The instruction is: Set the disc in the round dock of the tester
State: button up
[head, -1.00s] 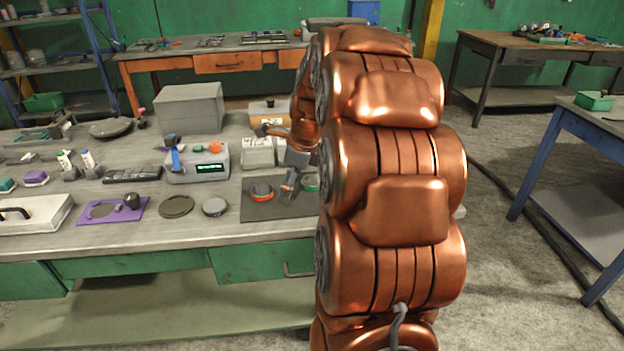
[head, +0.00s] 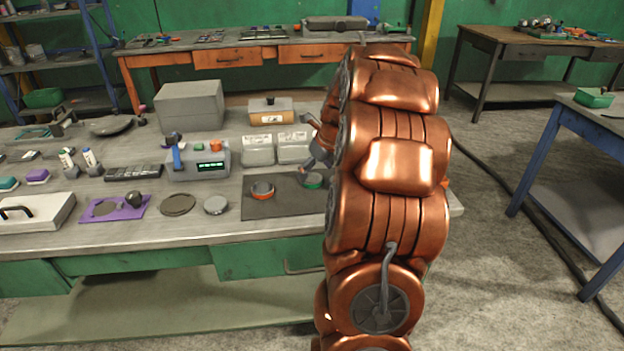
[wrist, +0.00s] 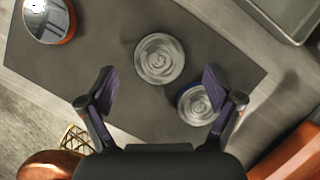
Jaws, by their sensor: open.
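The tester appears to be the grey box with a green-lit display (head: 211,165) on the bench. Its round dock is not certain; a dark round plate (head: 177,205) and a paler round piece (head: 215,205) lie in front of it. In the wrist view, the orange-rimmed disc (wrist: 48,18) is upper left, a grey-topped disc (wrist: 160,58) lies just beyond my fingertips, and a blue-rimmed disc (wrist: 197,104) is beside the right finger. My gripper (wrist: 160,90) is open and empty above the mat.
A purple plate with a dark knob (head: 113,208) and a white handled case (head: 35,212) lie to the left. Pale bins (head: 275,150) and a grey box (head: 190,106) stand behind.

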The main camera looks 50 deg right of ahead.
jog(key=shift+x, duration=1.25)
jog(key=shift+s, duration=0.1)
jog(key=c, duration=1.7)
jog(key=shift+r, duration=0.15)
